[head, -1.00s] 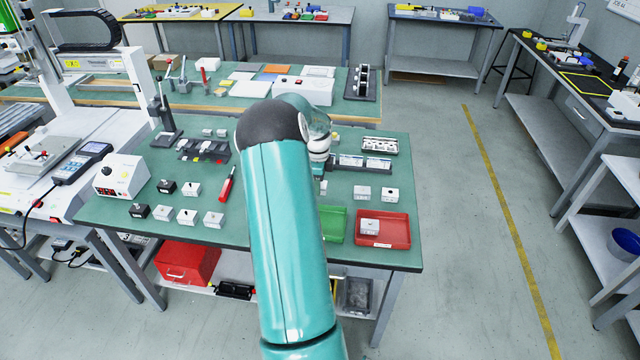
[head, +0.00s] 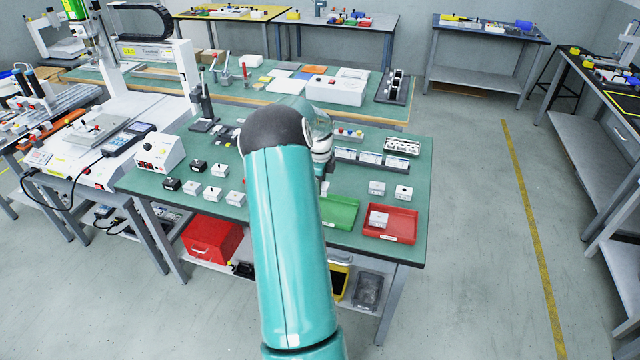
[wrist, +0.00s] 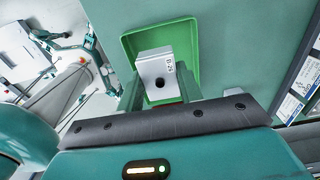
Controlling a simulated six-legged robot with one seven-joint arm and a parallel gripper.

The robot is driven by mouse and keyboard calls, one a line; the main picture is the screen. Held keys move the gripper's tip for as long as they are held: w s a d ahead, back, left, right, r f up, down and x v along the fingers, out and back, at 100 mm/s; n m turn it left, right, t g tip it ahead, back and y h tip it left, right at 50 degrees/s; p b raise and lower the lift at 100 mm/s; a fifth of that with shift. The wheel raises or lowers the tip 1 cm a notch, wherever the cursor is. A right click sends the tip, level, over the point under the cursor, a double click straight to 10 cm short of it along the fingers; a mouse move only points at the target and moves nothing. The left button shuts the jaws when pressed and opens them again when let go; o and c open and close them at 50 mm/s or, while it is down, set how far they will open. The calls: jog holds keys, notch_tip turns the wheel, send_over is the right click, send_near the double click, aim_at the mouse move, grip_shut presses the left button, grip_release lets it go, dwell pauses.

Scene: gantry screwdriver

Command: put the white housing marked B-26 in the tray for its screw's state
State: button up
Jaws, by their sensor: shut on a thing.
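A white housing (wrist: 155,65) is held between the fingers of my gripper (wrist: 160,90) in the wrist view. The side label seems to read B-26, and a dark round hole shows in the face toward the camera. The green tray (wrist: 190,38) lies below and behind the housing in that view; the housing appears above it, but the height is unclear. In the head view my arm hides most of the gripper and the held housing. The green tray (head: 343,210) stands at the table's front edge, beside the red tray (head: 405,222), which holds one white housing (head: 378,219).
Two white housings (head: 403,193) stand behind the red tray. Several white and dark housings (head: 213,193) stand left of my arm. Labelled white boxes (head: 370,158) line up behind the trays. A white control box (head: 160,153) stands at the table's left.

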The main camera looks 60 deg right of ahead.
jog(key=shift+d+f, duration=0.2)
jog(key=shift+f, duration=3.65)
jog(key=shift+f, duration=0.3)
jog(key=o, duration=1.2)
jog(key=shift+c, duration=0.2)
jog(key=shift+r, duration=0.1)
